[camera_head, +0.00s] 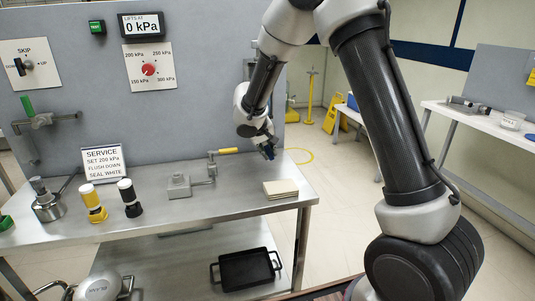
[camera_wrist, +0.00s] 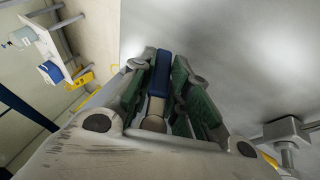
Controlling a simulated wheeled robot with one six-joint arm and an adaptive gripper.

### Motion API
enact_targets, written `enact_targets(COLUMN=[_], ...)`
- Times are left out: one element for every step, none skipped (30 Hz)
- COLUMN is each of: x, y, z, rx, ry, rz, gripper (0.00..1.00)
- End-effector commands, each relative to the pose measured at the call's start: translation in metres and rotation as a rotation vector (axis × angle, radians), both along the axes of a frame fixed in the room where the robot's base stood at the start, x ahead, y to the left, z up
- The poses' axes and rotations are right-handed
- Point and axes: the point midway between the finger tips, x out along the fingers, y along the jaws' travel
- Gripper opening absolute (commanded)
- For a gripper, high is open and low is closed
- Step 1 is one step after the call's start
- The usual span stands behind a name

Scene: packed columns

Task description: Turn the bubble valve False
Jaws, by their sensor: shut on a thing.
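My gripper (camera_head: 268,150) is above the right part of the bench, right of the yellow lever. In the wrist view its green-padded fingers (camera_wrist: 163,85) are closed around a blue-ended piece (camera_wrist: 161,68) with a pale shaft. A valve with a yellow lever (camera_head: 228,150) stands on a thin pipe beside a grey block (camera_head: 179,187). The lever points right, and the gripper is apart from it. No label marks which valve is the bubble valve.
A service sign (camera_head: 104,164), yellow (camera_head: 93,203) and black (camera_head: 130,198) white-topped cylinders and a metal pot (camera_head: 47,202) stand left. A beige pad (camera_head: 281,188) lies near the front right edge. The back panel carries a red dial (camera_head: 149,69) and a 0 kPa display (camera_head: 142,25).

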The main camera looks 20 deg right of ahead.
Motion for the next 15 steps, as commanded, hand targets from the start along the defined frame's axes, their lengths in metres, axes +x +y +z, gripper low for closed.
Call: enact_targets(x=[0.001,0.001,0.002,0.002,0.002,0.002,0.002,0.002,0.002,0.002,0.002,0.002,0.001,0.001,0.002], y=[0.0,-0.001,-0.003,-0.004,-0.005,-0.006,-0.007,-0.008,-0.009,-0.011,-0.012,-0.013,-0.014,-0.014,-0.016], z=[0.0,0.001,0.002,0.002,0.002,0.003,0.004,0.005,0.006,0.006,0.007,0.008,0.009,0.01,0.011], rx=[-0.044,-0.073,-0.111,-0.139,-0.168,-0.206,-0.235,-0.264,-0.302,-0.33,-0.359,-0.397,-0.425,-0.454,-0.493], ry=[0.001,0.001,0.0,0.0,0.0,0.001,0.0,-0.001,0.0,0.0,0.0,0.0,0.001,0.001,0.0], rz=[0.002,0.003,0.003,0.003,0.004,0.002,0.002,0.001,0.003,0.003,0.001,0.002,0.002,0.002,0.002], gripper=[0.0,0.0,0.0,0.0,0.0,0.0,0.0,0.0,0.0,0.0,0.0,0.0,0.0,0.0,0.0])
